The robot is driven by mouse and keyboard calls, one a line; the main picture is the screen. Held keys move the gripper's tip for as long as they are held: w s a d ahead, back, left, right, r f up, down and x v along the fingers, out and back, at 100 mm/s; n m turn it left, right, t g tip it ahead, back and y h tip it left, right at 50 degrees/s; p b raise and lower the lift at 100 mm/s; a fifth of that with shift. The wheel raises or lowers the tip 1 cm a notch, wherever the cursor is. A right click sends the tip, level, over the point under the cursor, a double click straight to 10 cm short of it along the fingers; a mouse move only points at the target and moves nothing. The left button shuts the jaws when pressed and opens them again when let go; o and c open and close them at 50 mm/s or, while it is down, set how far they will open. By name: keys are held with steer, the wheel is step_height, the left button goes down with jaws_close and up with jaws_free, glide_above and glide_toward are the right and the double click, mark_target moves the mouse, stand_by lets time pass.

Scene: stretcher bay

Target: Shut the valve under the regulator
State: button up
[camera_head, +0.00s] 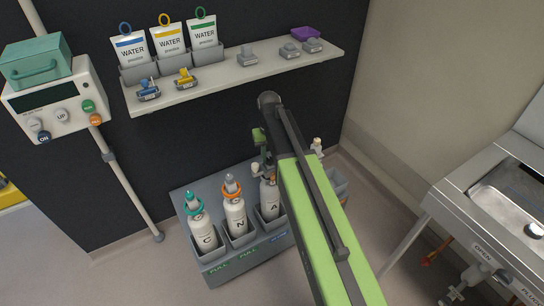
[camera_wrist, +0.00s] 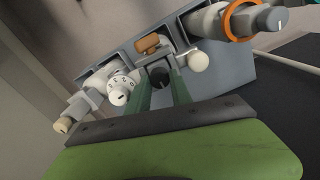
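The cylinder marked A (camera_head: 270,198) stands in the right part of a grey rack, its top partly hidden by my green arm. In the wrist view, a grey fitting (camera_wrist: 159,62) with a dark round end is at its top, with an orange-brown knob (camera_wrist: 147,43) and a round white knob (camera_wrist: 197,61) beside it. A white dial with letters (camera_wrist: 121,88) is to the left. I cannot tell which part is the valve. My gripper (camera_wrist: 162,80) has its two green fingers apart, on either side of the dark round end; contact cannot be told.
Cylinders C (camera_head: 203,230) and N (camera_head: 236,215) stand left of A in the rack (camera_head: 222,268). A shelf (camera_head: 240,75) with water pouches and clips is above. A metal sink unit (camera_head: 450,190) stands at right, a control box (camera_head: 55,105) at left.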

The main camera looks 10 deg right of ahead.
jaws_close()
steer(key=shift+m, duration=0.5)
steer(key=o, duration=0.7)
jaws_free()
steer(key=shift+o, duration=0.2)
